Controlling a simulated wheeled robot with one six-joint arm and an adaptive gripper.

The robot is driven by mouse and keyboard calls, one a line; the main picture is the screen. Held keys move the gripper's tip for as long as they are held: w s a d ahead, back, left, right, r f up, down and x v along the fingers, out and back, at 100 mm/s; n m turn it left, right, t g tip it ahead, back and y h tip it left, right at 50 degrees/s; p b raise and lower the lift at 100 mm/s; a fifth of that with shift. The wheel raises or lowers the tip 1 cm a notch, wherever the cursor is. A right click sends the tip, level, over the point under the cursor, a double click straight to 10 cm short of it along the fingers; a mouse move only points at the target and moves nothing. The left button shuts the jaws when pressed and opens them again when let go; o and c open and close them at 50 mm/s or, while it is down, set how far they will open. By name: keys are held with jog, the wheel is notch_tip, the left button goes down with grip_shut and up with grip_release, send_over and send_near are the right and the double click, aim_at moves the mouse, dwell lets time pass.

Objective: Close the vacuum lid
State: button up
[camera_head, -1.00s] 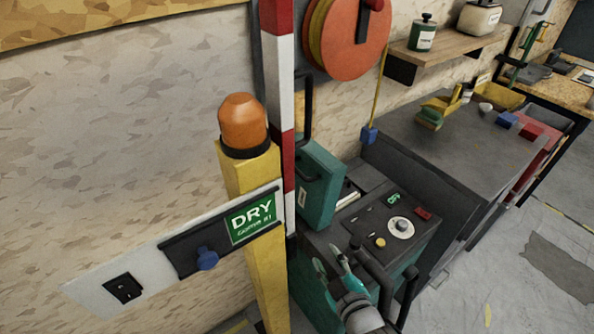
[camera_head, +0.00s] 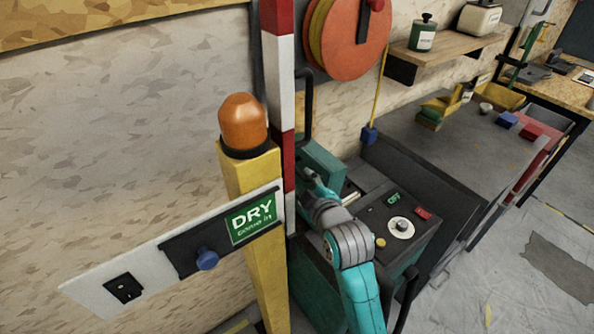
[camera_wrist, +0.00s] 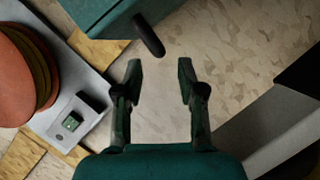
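The vacuum is a dark teal machine with a black top panel (camera_head: 375,225) carrying a white dial and small coloured buttons. Its teal lid (camera_head: 322,157) stands raised at the panel's left, its lower part hidden by my arm in the head view. In the wrist view a teal edge that looks like the lid (camera_wrist: 95,14) is at the top left, with a black bar (camera_wrist: 149,36) like a handle beside it. My gripper (camera_wrist: 160,70) is open and empty, its fingertips just below that bar. In the head view my gripper (camera_head: 313,184) is in front of the lid.
A yellow post (camera_head: 260,240) with an orange beacon and a DRY sign (camera_head: 253,217) stands close left. A red-white pole (camera_head: 284,100) rises behind it. An orange hose reel (camera_head: 345,35) hangs above. A grey bench (camera_head: 450,140) is at right.

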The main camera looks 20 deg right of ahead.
aim_at(300, 175)
jog(key=x, duration=0.7)
grip_shut()
